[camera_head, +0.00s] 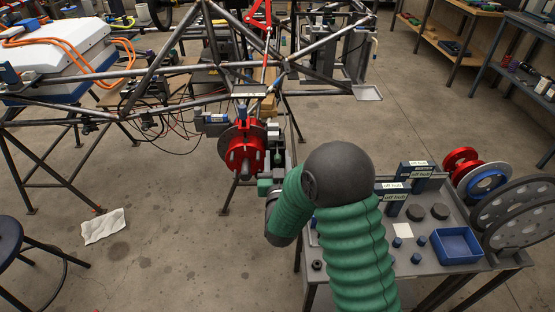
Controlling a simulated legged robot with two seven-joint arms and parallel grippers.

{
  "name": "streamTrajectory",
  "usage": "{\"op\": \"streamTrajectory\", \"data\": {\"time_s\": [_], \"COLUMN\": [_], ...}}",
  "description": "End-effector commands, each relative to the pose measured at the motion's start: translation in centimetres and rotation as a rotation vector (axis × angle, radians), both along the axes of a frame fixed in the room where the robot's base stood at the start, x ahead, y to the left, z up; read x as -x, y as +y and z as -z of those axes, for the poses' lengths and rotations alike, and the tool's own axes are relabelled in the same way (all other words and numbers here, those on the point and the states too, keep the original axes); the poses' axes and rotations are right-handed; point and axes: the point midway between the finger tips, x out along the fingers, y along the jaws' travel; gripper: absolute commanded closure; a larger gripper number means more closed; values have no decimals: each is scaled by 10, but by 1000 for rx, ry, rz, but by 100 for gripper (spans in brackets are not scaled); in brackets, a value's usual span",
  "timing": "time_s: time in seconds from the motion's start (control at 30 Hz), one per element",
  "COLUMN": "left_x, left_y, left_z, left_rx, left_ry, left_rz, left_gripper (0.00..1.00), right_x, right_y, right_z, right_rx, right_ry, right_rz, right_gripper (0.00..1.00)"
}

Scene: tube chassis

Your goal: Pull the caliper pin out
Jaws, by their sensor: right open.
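The red hub (240,148) with a disc hangs at the corner of the tube chassis (150,72). A dark caliper-like block (274,140) sits at the right edge of the disc. The caliper pin is too small or hidden to make out. My right arm, in a green sleeve, reaches up from the bottom and bends left. My right gripper (270,184) is open just below and right of the hub, close to the block. The arm partly hides its fingers, and I cannot tell whether they touch anything. My left gripper is out of view.
A grey cart (432,262) on the right holds a blue bin (456,246), labelled blocks (394,192), dark pucks and large discs (515,215). A stool (10,240) stands at left. A white cloth (103,226) lies on the floor. The floor below the hub is clear.

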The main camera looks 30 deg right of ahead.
Motion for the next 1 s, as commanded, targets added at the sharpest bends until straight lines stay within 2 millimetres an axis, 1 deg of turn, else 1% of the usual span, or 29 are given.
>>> {"op": "streamTrajectory", "data": {"time_s": [0.03, 0.33, 1.0], "left_x": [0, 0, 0], "left_y": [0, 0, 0], "left_z": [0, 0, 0], "left_rx": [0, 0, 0], "left_ry": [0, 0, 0], "left_rz": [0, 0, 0], "left_gripper": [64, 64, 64], "right_x": [0, 0, 0], "right_y": [0, 1, 1], "right_z": [0, 0, 0], "right_rx": [0, 0, -1], "right_ry": [0, 0, 1], "right_rz": [0, 0, -1], "right_gripper": [61, 100, 100]}}
